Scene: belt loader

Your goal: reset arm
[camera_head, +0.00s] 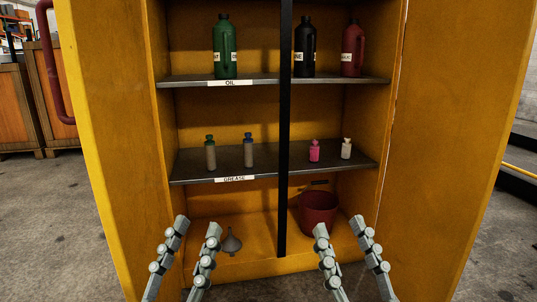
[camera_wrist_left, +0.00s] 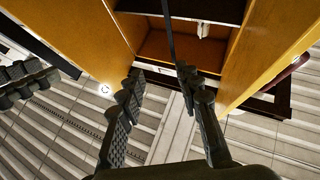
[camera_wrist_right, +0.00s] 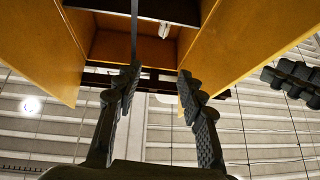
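My left gripper (camera_head: 198,228) is open and empty in front of the lower left of the yellow cabinet (camera_head: 120,130). Its two fingers stand apart in the left wrist view (camera_wrist_left: 160,82). My right gripper (camera_head: 344,230) is also open and empty, in front of the lower right of the cabinet. Its spread fingers show in the right wrist view (camera_wrist_right: 158,80). Neither gripper touches anything that I can see. The wrist views look up past the fingers to the cabinet and the ceiling.
Both cabinet doors are open. The OIL shelf (camera_head: 190,81) holds a green jug (camera_head: 224,50), a black jug (camera_head: 305,50) and a red jug (camera_head: 352,52). The GREASE shelf (camera_head: 262,163) holds several small bottles. A grey funnel (camera_head: 231,243) and red bucket (camera_head: 318,212) stand on the cabinet floor.

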